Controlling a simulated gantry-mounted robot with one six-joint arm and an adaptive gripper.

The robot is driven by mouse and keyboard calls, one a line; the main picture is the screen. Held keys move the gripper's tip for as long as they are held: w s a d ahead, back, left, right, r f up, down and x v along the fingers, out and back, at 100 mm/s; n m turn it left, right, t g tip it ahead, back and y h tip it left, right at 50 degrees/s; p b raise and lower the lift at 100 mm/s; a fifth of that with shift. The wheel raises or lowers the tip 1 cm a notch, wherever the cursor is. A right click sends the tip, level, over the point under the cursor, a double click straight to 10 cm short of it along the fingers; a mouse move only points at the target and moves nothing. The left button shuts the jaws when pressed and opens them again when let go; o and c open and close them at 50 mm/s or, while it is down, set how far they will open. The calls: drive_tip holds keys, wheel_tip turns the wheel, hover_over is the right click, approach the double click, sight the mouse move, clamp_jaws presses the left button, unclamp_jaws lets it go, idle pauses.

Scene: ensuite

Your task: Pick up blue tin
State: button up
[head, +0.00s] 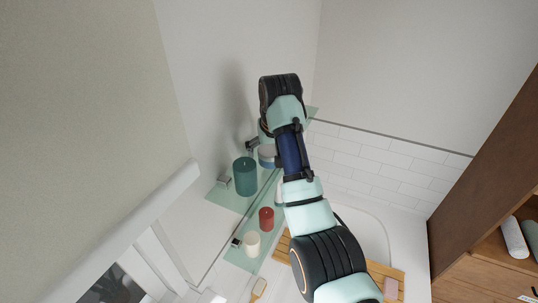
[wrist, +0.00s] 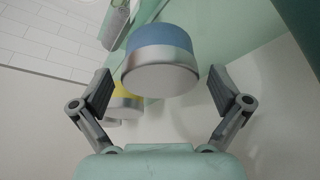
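The blue tin (wrist: 160,50) has a blue side, a silver band and a pale grey end face in the wrist view. It is on the pale green glass shelf (wrist: 240,30). My gripper (wrist: 160,76) is open, one dark finger to each side of the tin, with a visible gap on both sides. In the head view the blue tin (head: 267,157) shows partly, beside my arm on the upper glass shelf (head: 226,197). Most of my gripper is hidden there; a dark finger shows left of the tin.
A yellow tin (wrist: 127,103) is partly hidden behind the blue one. A green candle (head: 245,177) stands on the upper shelf. A red candle (head: 266,219) and a cream candle (head: 252,244) stand on the lower shelf. The wall (head: 222,70) is close behind the shelves.

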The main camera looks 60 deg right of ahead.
sight(270, 149)
drive_tip(key=c, duration=1.2)
drive_tip(key=shift+o, duration=0.2)
drive_tip(key=shift+r, duration=0.2)
wheel_tip(270, 149, up, 20)
